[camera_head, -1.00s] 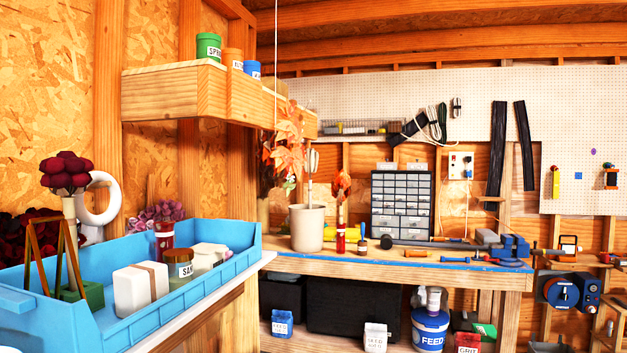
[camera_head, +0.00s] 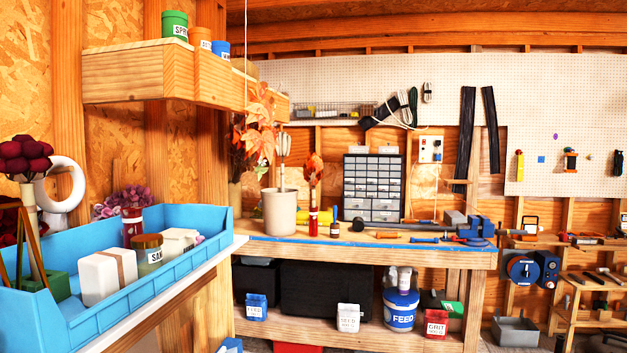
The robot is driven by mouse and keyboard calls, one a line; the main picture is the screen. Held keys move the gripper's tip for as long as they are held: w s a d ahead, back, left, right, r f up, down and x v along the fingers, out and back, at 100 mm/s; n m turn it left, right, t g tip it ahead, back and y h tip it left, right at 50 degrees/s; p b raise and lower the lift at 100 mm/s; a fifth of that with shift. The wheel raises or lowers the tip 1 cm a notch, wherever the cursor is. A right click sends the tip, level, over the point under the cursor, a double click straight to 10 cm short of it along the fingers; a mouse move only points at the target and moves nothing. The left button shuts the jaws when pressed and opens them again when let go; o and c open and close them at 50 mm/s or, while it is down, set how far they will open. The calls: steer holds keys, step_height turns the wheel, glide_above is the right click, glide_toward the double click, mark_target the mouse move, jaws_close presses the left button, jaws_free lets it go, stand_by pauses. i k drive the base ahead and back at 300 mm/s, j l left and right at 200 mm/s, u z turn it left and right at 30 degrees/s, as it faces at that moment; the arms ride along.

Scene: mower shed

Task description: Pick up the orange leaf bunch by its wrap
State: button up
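A small bunch of orange leaves (camera_head: 313,166) stands upright on the wooden workbench, with a red wrap (camera_head: 313,221) around its lower part. It is just right of a beige pot (camera_head: 280,212) that holds a light-coloured hand tool. Larger orange leaf sprays (camera_head: 260,122) show behind and above the pot, below the wall shelf; what holds them is partly hidden. My gripper is not in view.
A blue tray (camera_head: 190,260) with boxes and jars fills the lower left. Tools lie along the bench (camera_head: 365,256). A thin cord (camera_head: 246,60) hangs from above.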

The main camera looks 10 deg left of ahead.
mark_target(315, 163)
steer(key=i+u, duration=0.45)
steer(key=i, duration=4.35)
